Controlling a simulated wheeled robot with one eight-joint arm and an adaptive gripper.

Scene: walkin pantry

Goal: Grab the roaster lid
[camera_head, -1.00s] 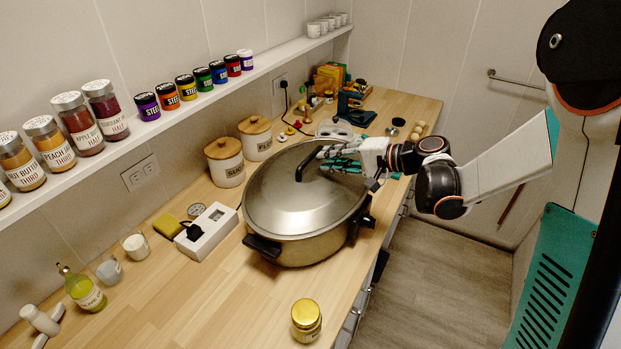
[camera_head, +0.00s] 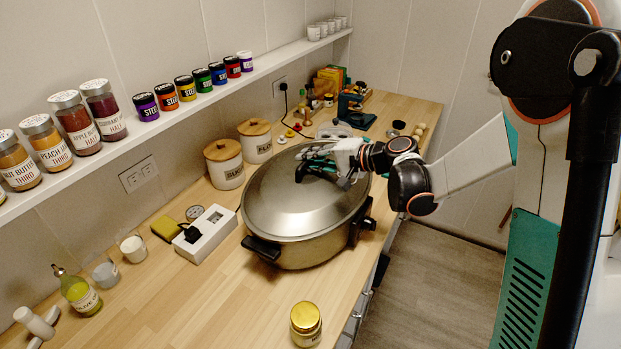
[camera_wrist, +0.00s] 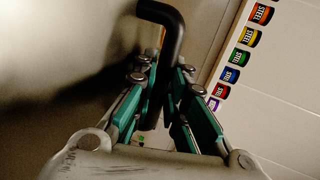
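The roaster lid (camera_head: 285,205) is a shiny metal dome seated on the large roaster pan (camera_head: 300,252) on the wooden counter. Its black handle (camera_wrist: 165,25) shows as a bent bar in the wrist view, running down between the teal finger pads. My gripper (camera_head: 318,165) is over the upper part of the lid, reaching in from the right. In the wrist view my gripper (camera_wrist: 172,112) has its fingers apart on both sides of the handle, with a gap visible beside it. In the head view the fingers hide most of the handle.
Sugar (camera_head: 224,165) and flour (camera_head: 255,141) canisters stand behind the roaster. A gold-lidded jar (camera_head: 306,323) stands in front. A shelf (camera_head: 175,115) with jars runs along the wall.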

